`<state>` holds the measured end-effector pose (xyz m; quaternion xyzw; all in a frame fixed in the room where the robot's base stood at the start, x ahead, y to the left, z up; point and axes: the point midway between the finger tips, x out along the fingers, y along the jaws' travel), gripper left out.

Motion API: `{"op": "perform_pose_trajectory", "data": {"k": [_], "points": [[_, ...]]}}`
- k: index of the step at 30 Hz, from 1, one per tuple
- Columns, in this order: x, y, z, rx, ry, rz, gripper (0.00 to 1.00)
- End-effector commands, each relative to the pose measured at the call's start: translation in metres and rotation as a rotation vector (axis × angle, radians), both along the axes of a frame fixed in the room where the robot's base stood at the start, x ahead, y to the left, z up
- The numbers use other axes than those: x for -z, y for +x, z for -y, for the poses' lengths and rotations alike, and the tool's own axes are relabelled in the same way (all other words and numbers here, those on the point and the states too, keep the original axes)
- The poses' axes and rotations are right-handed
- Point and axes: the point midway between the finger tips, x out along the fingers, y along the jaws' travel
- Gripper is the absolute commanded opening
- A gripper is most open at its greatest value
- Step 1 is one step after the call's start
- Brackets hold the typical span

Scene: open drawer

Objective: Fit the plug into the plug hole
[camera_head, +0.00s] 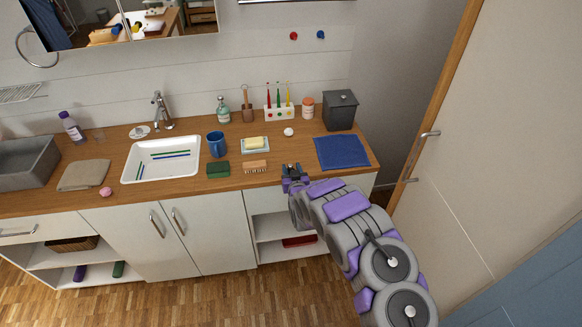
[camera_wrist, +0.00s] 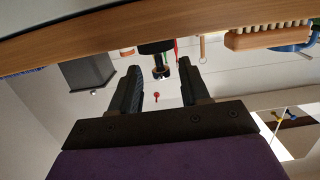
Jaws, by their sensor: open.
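A dark knobbed piece that looks like the plug (camera_wrist: 156,47) shows between my gripper's fingers in the wrist view, which is upside down. It seems to stand on the counter, apart from both fingers. My gripper (camera_head: 294,174) is open at the counter's front edge, right of the wooden brush; its two fingers also show in the wrist view (camera_wrist: 161,72). The plug is hard to make out in the head view. The white sink (camera_head: 187,169) is set in the counter to the left. Colored strips lie in it, and I cannot make out its plug hole.
A brush (camera_head: 255,166), green block (camera_head: 218,169), soap dish (camera_head: 255,145) and blue mug (camera_head: 216,144) stand between sink and gripper. A blue cloth (camera_head: 341,152) and dark bin (camera_head: 340,111) are at right. A white round thing (camera_head: 288,132) lies behind the gripper.

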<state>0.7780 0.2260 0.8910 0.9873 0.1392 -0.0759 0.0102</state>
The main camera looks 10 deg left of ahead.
Motion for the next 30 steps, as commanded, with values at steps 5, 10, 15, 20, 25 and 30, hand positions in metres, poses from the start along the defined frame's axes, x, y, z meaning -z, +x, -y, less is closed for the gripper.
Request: {"op": "perform_pose_trajectory", "data": {"k": [5,10,15,20,25,30], "points": [[-0.006,-0.023,0.007,-0.002,-0.004,0.000,0.46],[-0.008,-0.046,0.014,-0.002,-0.004,-0.001,0.46],[-0.013,-0.068,0.020,-0.002,-0.004,0.001,0.46],[-0.015,-0.084,0.025,0.000,-0.001,0.002,0.46],[-0.016,-0.093,0.028,0.000,-0.003,0.001,0.46],[-0.016,-0.095,0.029,0.000,-0.002,0.001,0.46]]}}
